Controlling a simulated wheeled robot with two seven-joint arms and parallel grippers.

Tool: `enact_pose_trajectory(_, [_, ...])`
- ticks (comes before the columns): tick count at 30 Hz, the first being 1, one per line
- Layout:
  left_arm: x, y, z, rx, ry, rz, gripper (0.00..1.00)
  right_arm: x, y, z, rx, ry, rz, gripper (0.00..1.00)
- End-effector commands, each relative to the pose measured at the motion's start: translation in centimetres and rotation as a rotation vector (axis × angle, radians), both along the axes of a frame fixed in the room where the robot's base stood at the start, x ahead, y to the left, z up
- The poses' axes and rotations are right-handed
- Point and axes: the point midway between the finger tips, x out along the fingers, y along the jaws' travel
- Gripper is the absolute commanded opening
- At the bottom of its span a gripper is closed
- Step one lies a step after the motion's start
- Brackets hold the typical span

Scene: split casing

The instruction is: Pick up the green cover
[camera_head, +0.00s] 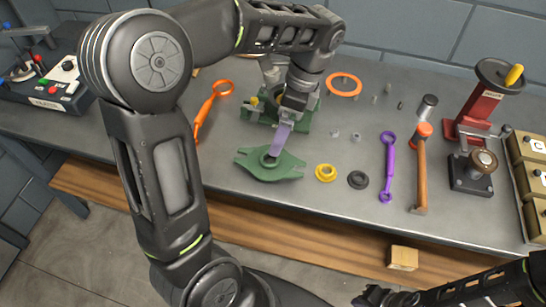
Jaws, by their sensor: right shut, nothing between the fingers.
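The green cover (285,175) lies flat near the front edge of the bench; it has pointed ends and a raised centre. My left gripper (280,138) is directly above it, pointing down, with a pale purple strip between the gripper body and the cover's centre. Whether its fingers are open or closed is not clear, and the contact at the centre is partly hidden. Behind it, the green casing base (255,117) is partly covered by my wrist. My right gripper (372,297) is at the bottom right, shut and empty, low and away from the cover.
An orange wrench (203,110) lies left of the cover. To the right are a yellow ring (325,173), a black ring (358,180), a purple wrench (387,168) and a hammer (421,170). A red press (478,112) and bins (530,165) stand at the far right.

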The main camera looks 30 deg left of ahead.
Motion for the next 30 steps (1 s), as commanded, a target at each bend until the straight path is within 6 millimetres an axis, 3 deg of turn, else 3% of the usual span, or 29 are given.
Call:
enact_pose_trajectory(9, [-0.6, 0.4, -2.5, -0.001, 0.003, 0.002, 1.00, 0.1, 0.0, -0.7, 0.001, -0.003, 0.000, 0.00])
enact_pose_trajectory(22, [-0.7, 0.5, -3.2, 0.000, 0.003, 0.001, 1.00, 0.1, 0.0, -0.4, 0.001, -0.003, 0.000, 0.00])
enact_pose_trajectory(30, [-1.4, 1.0, -6.8, 0.000, 0.004, 0.001, 1.00, 0.0, 0.0, 0.2, -0.001, -0.001, 0.000, 0.00])
